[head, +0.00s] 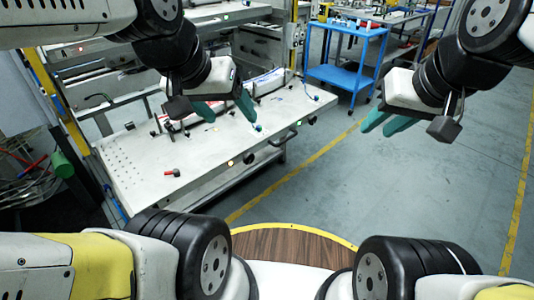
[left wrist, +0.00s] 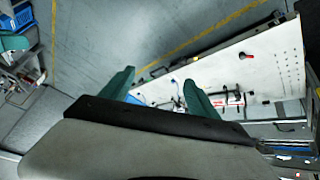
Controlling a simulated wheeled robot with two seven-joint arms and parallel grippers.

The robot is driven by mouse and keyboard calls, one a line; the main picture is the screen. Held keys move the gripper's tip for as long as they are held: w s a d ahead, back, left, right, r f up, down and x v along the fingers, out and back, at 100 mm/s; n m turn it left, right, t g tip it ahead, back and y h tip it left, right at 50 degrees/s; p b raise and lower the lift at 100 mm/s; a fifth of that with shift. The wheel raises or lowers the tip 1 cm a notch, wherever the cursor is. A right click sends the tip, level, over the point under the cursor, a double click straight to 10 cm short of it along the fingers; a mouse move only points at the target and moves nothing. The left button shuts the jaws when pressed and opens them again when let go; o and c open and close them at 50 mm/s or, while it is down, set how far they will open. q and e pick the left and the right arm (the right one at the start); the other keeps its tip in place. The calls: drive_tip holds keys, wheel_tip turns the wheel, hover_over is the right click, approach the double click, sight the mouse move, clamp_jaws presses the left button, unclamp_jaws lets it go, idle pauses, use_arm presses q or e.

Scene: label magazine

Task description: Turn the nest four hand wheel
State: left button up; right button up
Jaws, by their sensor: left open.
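My left gripper (head: 226,118) is open and empty, pointing down over the white worktable (head: 130,180). In the left wrist view its two green fingers (left wrist: 158,92) stand apart with nothing between them. Small fittings on the table include a red-handled part (head: 172,173), which also shows in the left wrist view (left wrist: 246,57). A dark knob (head: 311,121) sits at the front edge. I cannot tell which fitting is the nest four hand wheel; it may be hidden behind the left gripper. My right gripper (head: 377,131) hangs over the floor, apart from the table, with its fingers parted and empty.
A blue cart (head: 346,75) stands behind at the right. Cables and a green cylinder (head: 62,164) are at the left. The grey floor (head: 400,190) at the right is clear.

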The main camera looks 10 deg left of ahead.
use_arm(q)
drive_tip(key=w+d+f+m+g+y, duration=0.2)
drive_tip(key=w+f+m+g+y, duration=0.15)
drive_tip(key=w+f, duration=0.7)
drive_tip(key=m+t+y, duration=0.8)
drive_tip(key=m+y, duration=0.5)
drive_tip(key=m, duration=0.9)
approach(250, 160)
drive_tip(key=a, duration=0.1)
drive_tip(key=shift+n, duration=0.25)
drive_tip(key=x, duration=0.8)
drive_tip(key=shift+w+d+f, duration=0.1)
drive_tip(key=shift+w+f, duration=0.05)
drive_tip(key=shift+w, duration=0.3)
